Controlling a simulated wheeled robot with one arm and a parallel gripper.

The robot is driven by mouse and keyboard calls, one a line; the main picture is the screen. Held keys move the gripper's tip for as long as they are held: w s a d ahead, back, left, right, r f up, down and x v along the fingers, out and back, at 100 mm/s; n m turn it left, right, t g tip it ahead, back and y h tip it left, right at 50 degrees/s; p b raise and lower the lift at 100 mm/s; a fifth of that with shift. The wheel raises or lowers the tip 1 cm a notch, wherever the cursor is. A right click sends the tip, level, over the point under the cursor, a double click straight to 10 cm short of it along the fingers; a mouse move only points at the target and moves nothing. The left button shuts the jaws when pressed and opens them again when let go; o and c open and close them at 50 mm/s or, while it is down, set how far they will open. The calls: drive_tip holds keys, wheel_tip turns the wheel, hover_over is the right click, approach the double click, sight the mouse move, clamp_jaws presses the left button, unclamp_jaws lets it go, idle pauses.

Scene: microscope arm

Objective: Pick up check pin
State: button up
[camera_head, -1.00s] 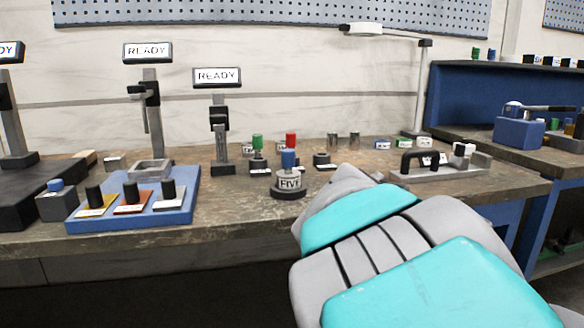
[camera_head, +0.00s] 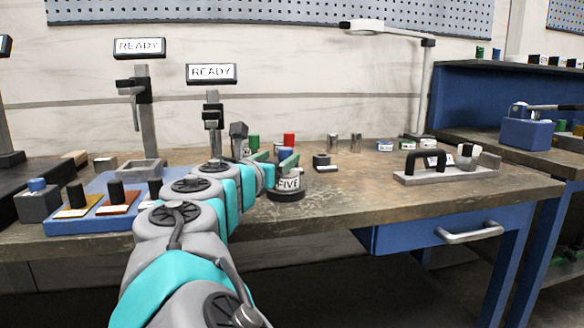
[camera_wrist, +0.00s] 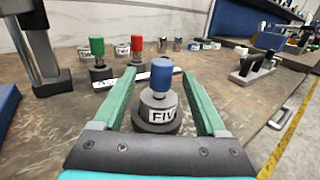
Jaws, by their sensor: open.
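A blue-knobbed piece (camera_head: 286,153) with a grey body and a round dark base labelled FIVE stands upright on the bench; I cannot read the name check pin on it. In the wrist view this blue-knobbed piece (camera_wrist: 161,75) appears between the green fingers of my gripper (camera_wrist: 163,78). The fingers are apart, with gaps on both sides of the knob. My gripper (camera_head: 274,160) partly hides the piece in the head view. A green-knobbed piece (camera_wrist: 97,47) and a red-knobbed piece (camera_wrist: 137,48) stand behind it, with white labels at their bases.
A blue tray (camera_head: 70,222) with several black-knobbed plates is at the left. READY displays (camera_head: 212,73) stand on posts behind my arm. A fixture with a black handle (camera_head: 428,160) is at the right. Bench between FIVE and that fixture is mostly clear.

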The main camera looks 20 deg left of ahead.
sight(290, 149)
drive_tip(key=w, duration=0.7)
drive_tip(key=shift+w+d+r, duration=0.1)
drive_tip(key=shift+d+r, duration=0.1)
drive_tip(key=shift+d, duration=0.05)
clamp_jaws()
idle(0.4)
